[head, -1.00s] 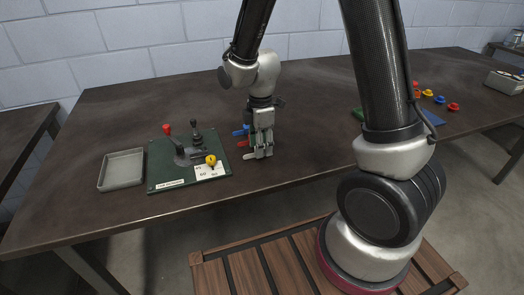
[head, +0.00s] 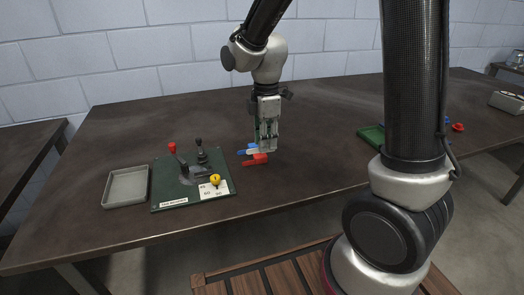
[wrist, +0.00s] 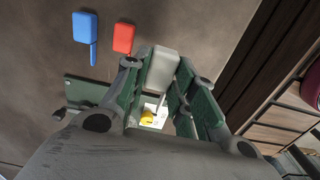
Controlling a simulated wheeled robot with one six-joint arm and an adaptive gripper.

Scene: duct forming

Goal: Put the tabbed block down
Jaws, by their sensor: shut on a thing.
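My gripper (head: 267,148) is shut on a white tabbed block (wrist: 162,68). The block's narrow tab points down the picture in the wrist view. In the head view, the block is mostly hidden by my fingers, and a pale part (head: 252,147) shows at their left. I cannot tell whether the block touches the table. A red tabbed block (head: 255,160) and a blue tabbed block (head: 242,152) lie on the table close to my fingertips, at the left. Both also show in the wrist view, red (wrist: 123,38) and blue (wrist: 86,27), apart from the held block.
A green panel (head: 165,200) with levers and a yellow knob (head: 215,180) stands to the left. A grey tray (head: 127,187) is beyond it. A green tray (head: 372,137) and a red piece (head: 457,127) are at the right. The dark table (head: 320,150) between is clear.

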